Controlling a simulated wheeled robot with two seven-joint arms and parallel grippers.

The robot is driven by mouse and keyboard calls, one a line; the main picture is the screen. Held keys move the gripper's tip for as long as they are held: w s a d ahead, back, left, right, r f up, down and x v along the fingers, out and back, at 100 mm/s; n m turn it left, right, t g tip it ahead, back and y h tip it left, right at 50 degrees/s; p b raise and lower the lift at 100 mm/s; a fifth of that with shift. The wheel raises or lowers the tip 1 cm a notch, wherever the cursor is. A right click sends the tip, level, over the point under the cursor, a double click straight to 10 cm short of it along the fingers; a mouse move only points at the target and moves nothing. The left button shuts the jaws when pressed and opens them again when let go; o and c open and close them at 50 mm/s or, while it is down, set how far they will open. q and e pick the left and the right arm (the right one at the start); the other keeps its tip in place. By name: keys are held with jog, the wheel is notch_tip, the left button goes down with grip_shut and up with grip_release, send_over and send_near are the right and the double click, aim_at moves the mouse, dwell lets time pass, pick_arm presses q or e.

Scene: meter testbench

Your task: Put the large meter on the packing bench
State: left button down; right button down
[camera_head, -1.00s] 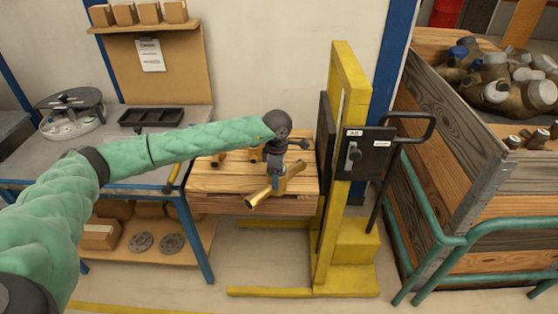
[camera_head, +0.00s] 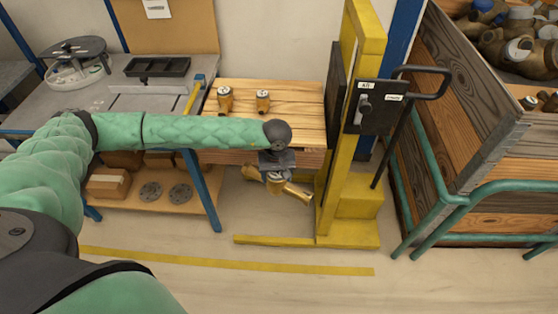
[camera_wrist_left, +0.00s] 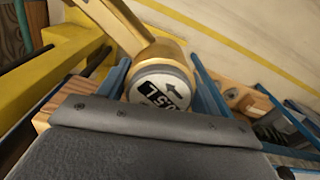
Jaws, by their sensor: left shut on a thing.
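My left gripper (camera_head: 275,172) is shut on the large meter (camera_head: 290,189), a brass body with long pipe ends. It holds the meter in front of the wooden lift platform (camera_head: 305,107), clear of its front edge. In the left wrist view the meter's round white face (camera_wrist_left: 160,90) with a black label and arrow sits between the blue-grey fingers. A grey-topped bench (camera_head: 120,98) with blue legs stands left of the platform, and it looks like the packing bench. My right gripper is not in view.
Two small brass meters (camera_head: 225,101) (camera_head: 263,101) stand on the platform. The bench holds a black tray (camera_head: 157,67) and a round scale (camera_head: 76,54). The yellow lift mast (camera_head: 345,140) is close right of the meter. A wooden crate (camera_head: 462,185) of meters stands farther right.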

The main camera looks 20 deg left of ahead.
aim_at(276, 191)
pick_arm(q)
jog(key=s+f+m, duration=0.1)
jog(key=s+m, duration=0.1)
jog(key=s+d+f+m, duration=0.1)
jog(key=f+m, duration=0.1)
jog(key=shift+s+f+m, duration=0.1)
jog(key=shift+s+m, duration=0.2)
jog(key=shift+s, duration=0.1)
jog(key=shift+s+d+f+m, duration=0.15)
jog(key=shift+s+d+m, duration=0.05)
jog(key=shift+m, duration=0.1)
jog(key=shift+a, duration=0.2)
